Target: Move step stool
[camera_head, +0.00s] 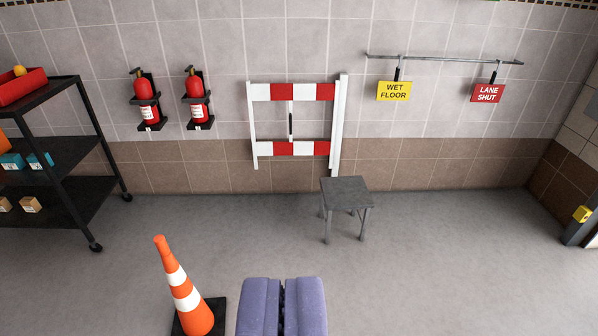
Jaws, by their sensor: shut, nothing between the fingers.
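The step stool (346,190) is a small grey stool with a flat square top and thin legs. It stands upright on the floor near the back wall, in front of the right end of a red and white barrier. My gripper (283,284) shows at the bottom middle with two purple fingers closed together and nothing between them. It is nearer the camera than the stool, below and left of it in the picture, and apart from it.
An orange and white cone (184,290) stands close to the left of my gripper. A black wheeled shelf cart (72,148) is at the left. The red and white barrier (274,149) is against the wall. Open grey floor (450,270) lies to the right.

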